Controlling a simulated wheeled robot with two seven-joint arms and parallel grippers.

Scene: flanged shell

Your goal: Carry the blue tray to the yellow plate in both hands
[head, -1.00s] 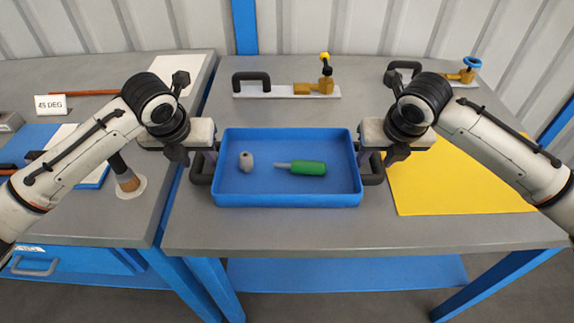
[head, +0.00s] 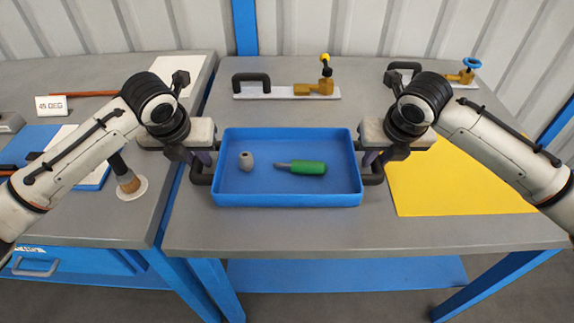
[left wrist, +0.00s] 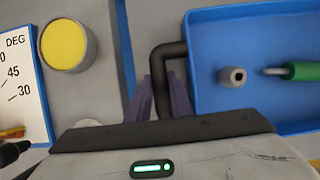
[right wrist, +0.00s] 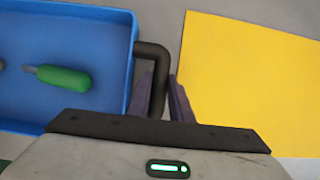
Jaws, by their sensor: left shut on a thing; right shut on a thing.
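The blue tray (head: 287,199) is on the grey table in the middle of the head view; whether it is lifted clear I cannot tell. It holds a grey nut-like piece (head: 246,161) and a green-handled tool (head: 308,168). My left gripper (head: 205,165) is shut on the tray's left black handle, also seen in the left wrist view (left wrist: 168,75). My right gripper (head: 372,162) is shut on the right handle, which shows in the right wrist view (right wrist: 152,75). The yellow plate (head: 450,185) lies flat just right of the tray, partly behind my right arm.
Two toggle clamps stand at the back, one with a yellow knob (head: 325,75) and one with a blue knob (head: 468,72). Bare table lies in front of the tray.

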